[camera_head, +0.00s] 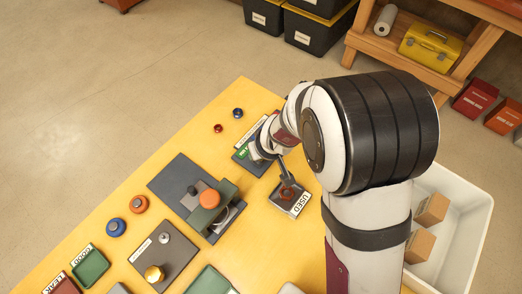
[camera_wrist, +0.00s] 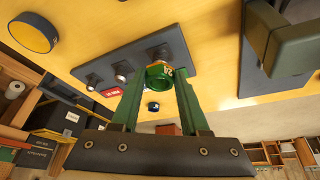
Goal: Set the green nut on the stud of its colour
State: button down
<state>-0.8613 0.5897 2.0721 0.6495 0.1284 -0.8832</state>
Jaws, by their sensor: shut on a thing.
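The green nut (camera_wrist: 158,76) is between the tips of my gripper (camera_wrist: 158,88) in the wrist view. The two green fingers are shut on it from either side. Behind the nut is a dark board (camera_wrist: 137,79) with a row of short dark studs, one of them a middle stud (camera_wrist: 122,68). The nut overlaps the board's near edge in this view; whether it touches a stud I cannot tell. A red label (camera_wrist: 113,92) lies on the board's edge. In the head view, the arm hides much of the board (camera_head: 244,163), and the nut is not clearly visible.
A clamp-like fixture with an orange knob (camera_head: 209,198) stands beside the board. A tray marked USED (camera_head: 290,199) lies near the arm. Small red (camera_head: 218,128) and blue (camera_head: 238,113) pieces lie on the yellow table (camera_head: 195,130). A white bin (camera_head: 458,240) stands at right.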

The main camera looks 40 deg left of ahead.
jog(key=shift+f, duration=1.4)
dwell(1.1)
grip_release()
dwell(0.4)
jog(key=shift+m+y, duration=0.6)
jog(key=shift+m, duration=0.3)
jog(key=r, duration=0.2)
jog(key=w+d+r, duration=0.1)
jog(key=r, duration=0.2)
jog(key=shift+w+d+r, duration=0.2)
jog(key=shift+d+r, duration=0.15)
jog(key=shift+d, duration=0.05)
jog(key=s+d+r+m+g, duration=0.1)
jog(key=s+d+r+m, duration=0.25)
jog(key=d+r, duration=0.4)
jog(key=s+d+r+m+g, duration=0.1)
jog(key=s+d+r+m, duration=0.3)
jog(key=d, duration=0.6)
jog(key=s+d+r+m+h, duration=0.2)
jog(key=s+d+m+h, duration=0.1)
jog(key=s+d+m, duration=0.5)
jog(key=d, duration=0.3)
jog(key=shift+r+g, duration=0.15)
jog(key=shift+g, duration=0.15)
